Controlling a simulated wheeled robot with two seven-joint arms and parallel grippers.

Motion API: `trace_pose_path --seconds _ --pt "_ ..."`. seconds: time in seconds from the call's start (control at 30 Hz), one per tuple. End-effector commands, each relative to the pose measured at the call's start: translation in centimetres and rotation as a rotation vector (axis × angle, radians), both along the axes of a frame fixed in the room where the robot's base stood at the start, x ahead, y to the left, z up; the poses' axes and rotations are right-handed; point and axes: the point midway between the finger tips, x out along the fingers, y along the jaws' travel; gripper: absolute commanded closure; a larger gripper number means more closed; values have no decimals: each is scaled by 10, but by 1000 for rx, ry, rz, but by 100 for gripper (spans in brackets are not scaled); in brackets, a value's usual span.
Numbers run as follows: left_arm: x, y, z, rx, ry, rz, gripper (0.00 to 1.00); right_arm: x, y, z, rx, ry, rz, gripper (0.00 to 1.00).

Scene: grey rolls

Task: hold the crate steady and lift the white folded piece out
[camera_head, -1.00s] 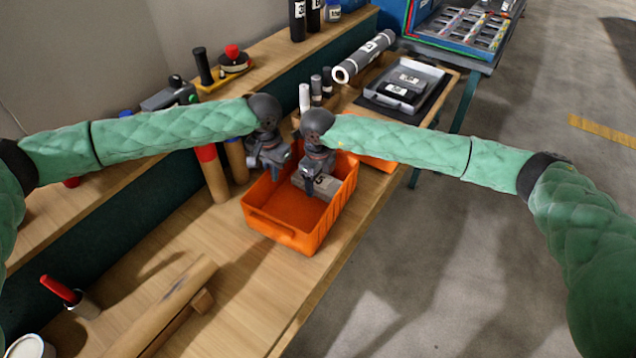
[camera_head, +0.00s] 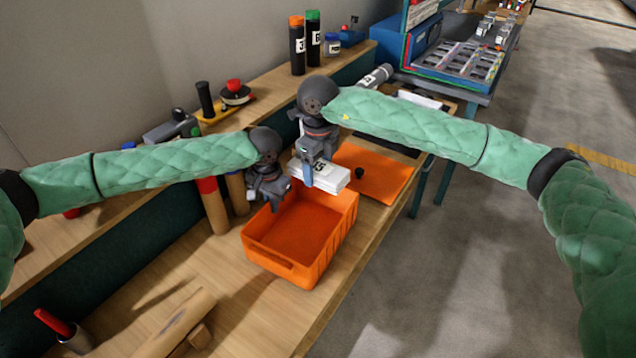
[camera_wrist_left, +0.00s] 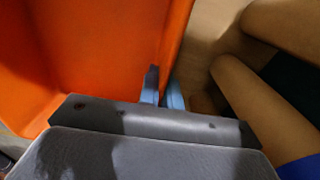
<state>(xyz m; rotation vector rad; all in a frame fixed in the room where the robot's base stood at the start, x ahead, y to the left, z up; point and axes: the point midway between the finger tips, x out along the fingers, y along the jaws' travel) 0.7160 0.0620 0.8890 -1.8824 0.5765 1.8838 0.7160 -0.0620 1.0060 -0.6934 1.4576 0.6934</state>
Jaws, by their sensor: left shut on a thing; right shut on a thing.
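The orange crate (camera_head: 290,264) stands on the wooden bench, and its visible floor is bare. My left gripper (camera_head: 272,203) is shut on the crate's far left wall. In the left wrist view its two fingers (camera_wrist_left: 163,90) pinch the crate's wall (camera_wrist_left: 176,35) between them. My right gripper (camera_head: 313,180) is shut on the white folded piece (camera_head: 331,176), which carries a black-printed label. It holds the piece above the crate's far end, clear of the rim as far as I can tell.
An orange lid-like panel (camera_head: 372,172) with a small black knob lies behind the crate. Brown tubes (camera_head: 212,205) stand left of the crate, and another tube (camera_head: 178,322) lies at the front. Bottles (camera_head: 297,45) stand on the shelf. Bare bench lies in front of the crate.

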Motion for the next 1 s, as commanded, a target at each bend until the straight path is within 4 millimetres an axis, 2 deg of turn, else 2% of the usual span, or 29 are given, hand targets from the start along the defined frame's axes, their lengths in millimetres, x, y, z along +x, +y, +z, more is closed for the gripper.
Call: trace_pose_path --seconds 0.2,0.47,0.6,0.63,1.0 --pt "0 0 0 0 0 0 100 0 0 15 0 0 1 63" --pt "0 0 0 0 0 0 100 0 0 16 0 0 0 63" --pt "0 0 0 0 0 0 73 0 0 16 0 0 0 63" --pt "0 0 0 0 0 0 69 0 0 16 0 0 0 63" --pt "0 0 5 -1 -1 0 69 0 0 16 0 0 0 63"
